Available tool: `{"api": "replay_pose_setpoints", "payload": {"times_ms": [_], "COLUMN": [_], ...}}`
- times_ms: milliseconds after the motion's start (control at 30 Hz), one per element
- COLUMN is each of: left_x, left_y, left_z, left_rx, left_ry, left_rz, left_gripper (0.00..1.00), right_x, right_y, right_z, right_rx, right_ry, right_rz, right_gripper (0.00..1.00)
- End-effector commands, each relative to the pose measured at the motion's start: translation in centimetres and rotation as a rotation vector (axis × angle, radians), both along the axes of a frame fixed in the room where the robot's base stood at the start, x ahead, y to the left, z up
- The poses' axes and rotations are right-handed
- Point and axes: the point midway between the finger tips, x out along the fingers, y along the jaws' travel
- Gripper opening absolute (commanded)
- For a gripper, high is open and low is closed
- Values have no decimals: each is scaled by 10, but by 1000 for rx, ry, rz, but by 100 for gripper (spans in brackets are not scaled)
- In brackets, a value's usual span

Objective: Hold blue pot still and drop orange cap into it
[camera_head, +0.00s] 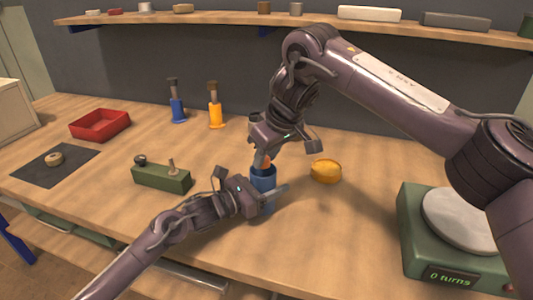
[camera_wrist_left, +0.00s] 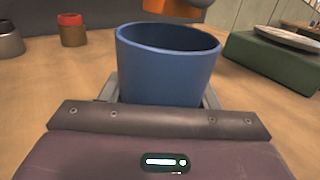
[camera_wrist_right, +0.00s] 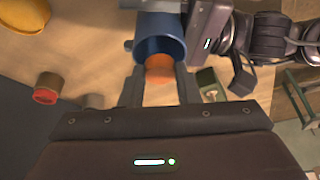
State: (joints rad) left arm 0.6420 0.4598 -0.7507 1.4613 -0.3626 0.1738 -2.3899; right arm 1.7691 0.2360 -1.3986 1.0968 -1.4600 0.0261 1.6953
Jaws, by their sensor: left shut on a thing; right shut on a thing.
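The blue pot (camera_head: 263,178) stands upright on the wooden table in the middle of the head view. My left gripper (camera_head: 266,190) is shut on its sides; the left wrist view shows the pot (camera_wrist_left: 165,72) between the fingers, its rim open. My right gripper (camera_wrist_right: 160,84) is shut on the orange cap (camera_wrist_right: 159,68). In the head view the cap (camera_head: 262,160) is at the pot's mouth. In the left wrist view the cap (camera_wrist_left: 172,8) is above the far rim, with a visible gap. The pot's inner floor is hidden.
A yellow round container (camera_head: 326,171) stands right of the pot. A green block with knobs (camera_head: 161,178) is to the left. A green turntable device (camera_head: 425,250) reading "0 turns" is at right. A red-topped cylinder (camera_wrist_left: 72,30) stands nearby. A red tray (camera_head: 99,125) lies far left.

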Motion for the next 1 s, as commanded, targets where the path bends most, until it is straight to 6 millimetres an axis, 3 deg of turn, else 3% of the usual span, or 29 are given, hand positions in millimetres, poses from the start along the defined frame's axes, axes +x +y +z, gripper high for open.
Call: {"api": "replay_pose_setpoints", "payload": {"times_ms": [967, 1000], "left_x": [0, 0], "left_y": [0, 0], "left_z": [-1, -1], "left_rx": [1, 1], "left_ry": [2, 2], "left_rz": [-1, -1], "left_gripper": [31, 31], "right_x": [0, 0], "right_y": [0, 0], "right_z": [-5, -5], "right_rx": [1, 1], "right_ry": [1, 1], "right_rz": [0, 0], "right_gripper": [9, 31]}}
